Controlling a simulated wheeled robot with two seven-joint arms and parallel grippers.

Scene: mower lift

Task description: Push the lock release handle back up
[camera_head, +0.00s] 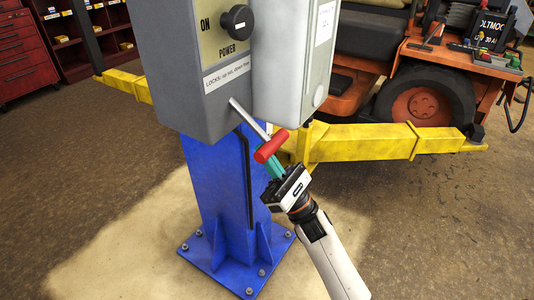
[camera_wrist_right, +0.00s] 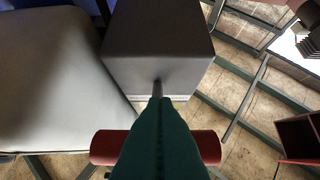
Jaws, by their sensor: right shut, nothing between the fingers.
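The lock release handle (camera_head: 271,146) is a red crossbar on a thin metal rod that slants down and out of the grey control box (camera_head: 205,75). My right gripper (camera_head: 271,165) is just below the red bar, its green fingers shut with nothing between them. In the head view the fingertips are at the bar's underside; I cannot tell whether they touch. In the right wrist view the red bar (camera_wrist_right: 104,147) shows on both sides of the shut fingers (camera_wrist_right: 157,108), which hide its middle. The rod rises beyond them to the box (camera_wrist_right: 158,60). My left gripper is not in view.
The box is mounted on a blue post (camera_head: 225,190) bolted to the floor. A second grey box (camera_head: 292,60) adjoins on the right. Yellow lift arms (camera_head: 365,142) extend behind, near an orange mower (camera_head: 425,100). Floor (camera_head: 105,185) at left is clear.

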